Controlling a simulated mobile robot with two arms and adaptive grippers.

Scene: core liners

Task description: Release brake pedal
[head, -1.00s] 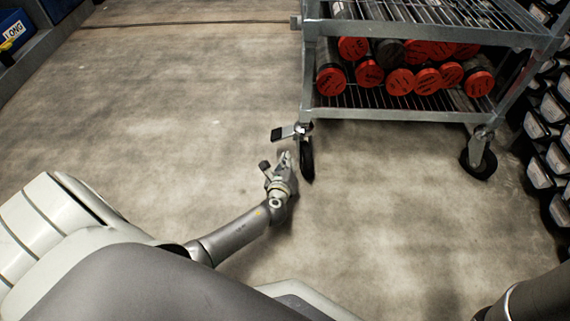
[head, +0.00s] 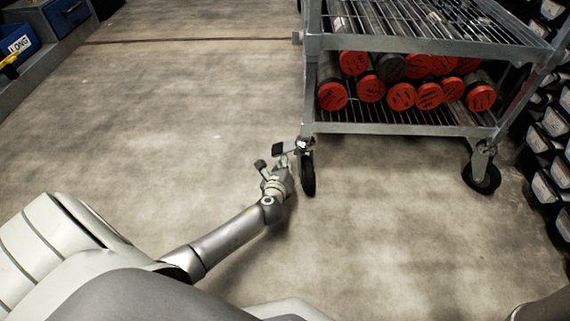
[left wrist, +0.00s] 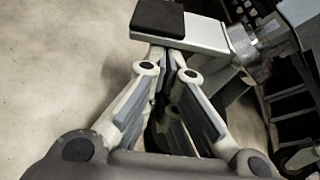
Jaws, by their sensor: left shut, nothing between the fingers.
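The brake pedal (head: 278,149) is a dark pad on a short metal lever at the cart's front left caster (head: 308,174). In the left wrist view the black pad (left wrist: 158,17) and its flat metal lever (left wrist: 195,34) are at the top, just beyond my fingertips. My left gripper (head: 281,161) is low over the floor, left of the caster wheel, with its tips at the pedal. In the left wrist view the fingers of the left gripper (left wrist: 170,55) come together, shut and empty, at the lever's near edge. I cannot tell whether they touch it. My right gripper is out of view.
The metal cart (head: 400,128) holds several red-capped tubes (head: 401,96) on its lower shelf. Racks of black bins (head: 540,145) stand close on the right. A blue bin (head: 17,43) is at the far left. The floor (head: 150,130) left of the cart is clear.

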